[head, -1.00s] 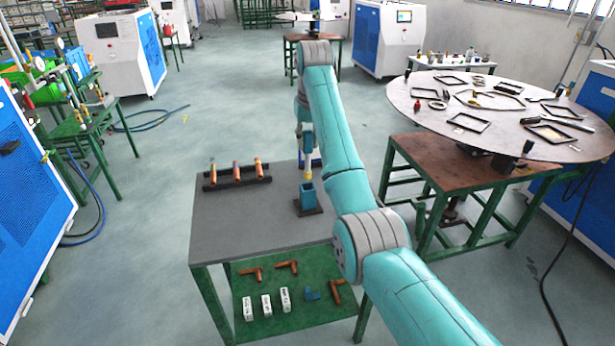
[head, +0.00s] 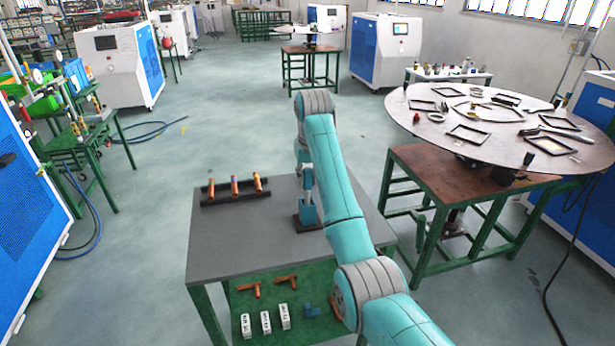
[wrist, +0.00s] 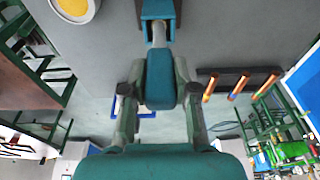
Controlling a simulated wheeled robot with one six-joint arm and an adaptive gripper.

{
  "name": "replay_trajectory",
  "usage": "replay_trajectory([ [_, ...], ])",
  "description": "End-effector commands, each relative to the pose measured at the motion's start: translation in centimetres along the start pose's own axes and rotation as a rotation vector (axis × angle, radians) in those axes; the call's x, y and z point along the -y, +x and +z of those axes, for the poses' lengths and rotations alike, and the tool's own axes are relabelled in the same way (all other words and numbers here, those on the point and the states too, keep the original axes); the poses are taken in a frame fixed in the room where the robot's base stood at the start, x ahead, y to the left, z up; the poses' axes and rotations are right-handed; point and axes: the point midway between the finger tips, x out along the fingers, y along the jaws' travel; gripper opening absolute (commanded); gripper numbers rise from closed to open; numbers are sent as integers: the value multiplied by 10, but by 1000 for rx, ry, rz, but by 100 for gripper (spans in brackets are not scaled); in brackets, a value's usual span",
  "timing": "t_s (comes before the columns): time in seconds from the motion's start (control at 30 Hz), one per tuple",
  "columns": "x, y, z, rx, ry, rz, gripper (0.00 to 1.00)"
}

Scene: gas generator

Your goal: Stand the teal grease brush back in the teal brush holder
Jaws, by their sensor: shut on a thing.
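The teal grease brush (wrist: 160,78) is between the two fingers of my gripper (wrist: 158,100), which is shut on its handle. In the head view my gripper (head: 306,170) is directly above the teal brush holder (head: 308,214), which stands on a dark base on the grey table. In the wrist view the brush's narrow pale neck points at the holder (wrist: 158,12) at the top edge. The brush looks roughly upright and its lower end meets the holder's mouth. The bristles are hidden, so I cannot tell how deep they are inside.
A dark rack (head: 236,197) with copper pieces lies left of the holder on the grey table (head: 240,240). A metal pot with yellow contents (wrist: 75,8) shows in the wrist view. A blue frame (wrist: 135,113) lies beyond the gripper. A round table (head: 475,150) stands at right.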

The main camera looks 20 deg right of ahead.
Motion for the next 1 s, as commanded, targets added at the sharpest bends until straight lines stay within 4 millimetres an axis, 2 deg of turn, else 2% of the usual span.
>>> replay_trajectory([
  [0.47,0,10,2,0,0,0,0],
  [0.5,0,10,2,0,0,0,33],
  [0.6,0,10,2,0,0,0,53],
  [0.87,0,10,2,0,0,0,53],
  [1.0,0,4,0,-1,0,0,53],
])
